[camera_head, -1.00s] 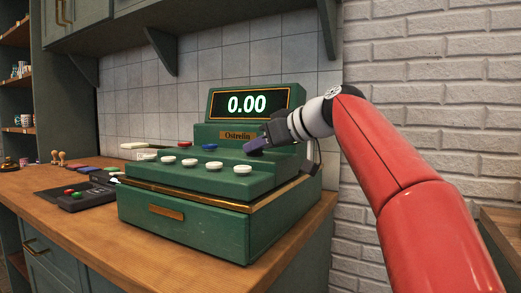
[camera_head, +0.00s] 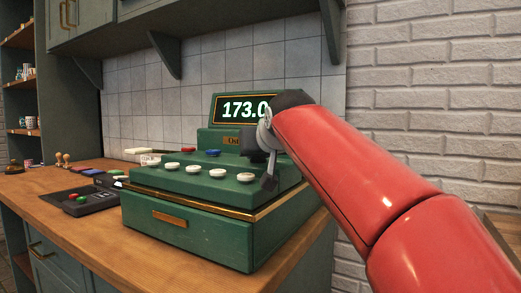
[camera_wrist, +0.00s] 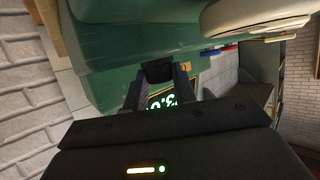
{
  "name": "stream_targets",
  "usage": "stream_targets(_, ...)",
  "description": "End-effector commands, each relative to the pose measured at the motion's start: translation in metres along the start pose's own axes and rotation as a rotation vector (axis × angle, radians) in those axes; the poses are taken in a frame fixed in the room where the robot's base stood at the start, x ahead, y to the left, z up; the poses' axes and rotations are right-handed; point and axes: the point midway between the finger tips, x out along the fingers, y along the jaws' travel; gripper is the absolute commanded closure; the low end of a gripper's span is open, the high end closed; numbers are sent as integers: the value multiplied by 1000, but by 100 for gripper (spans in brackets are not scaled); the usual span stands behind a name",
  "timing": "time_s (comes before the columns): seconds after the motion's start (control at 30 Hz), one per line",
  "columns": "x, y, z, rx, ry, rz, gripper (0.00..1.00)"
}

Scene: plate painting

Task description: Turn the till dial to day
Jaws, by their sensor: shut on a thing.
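The green till (camera_head: 190,232) stands on the wooden counter, with a gold trim line and several white, red and blue buttons. Its display (camera_head: 240,108) reads "173.0", with the right end covered by my arm. In the wrist view my gripper (camera_wrist: 160,80) is shut on a small dark knob, the dial (camera_wrist: 157,70), on the till's green face. Part of the display (camera_wrist: 161,102) shows between the fingers. In the head view my wrist, tilted over the till's right side, hides the dial. No dial marking or pointer is readable, so its setting cannot be told.
A black card terminal (camera_head: 84,200) with red and green keys sits left of the till on the counter (camera_head: 62,225). Wooden stamps (camera_head: 62,159) stand farther back. A white brick wall (camera_head: 430,110) is at the right. Wall cabinets hang above.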

Motion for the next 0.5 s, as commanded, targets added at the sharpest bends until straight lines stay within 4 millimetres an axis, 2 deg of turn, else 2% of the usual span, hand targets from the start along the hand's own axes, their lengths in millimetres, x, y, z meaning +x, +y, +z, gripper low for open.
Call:
stream_targets(0.43, 0, 0, 0, 5, 1, 10, 96)
stream_targets(0.47, 0, 0, 0, 5, 1, 10, 72)
stream_targets(0.5, 0, 0, 0, 5, 1, 10, 67)
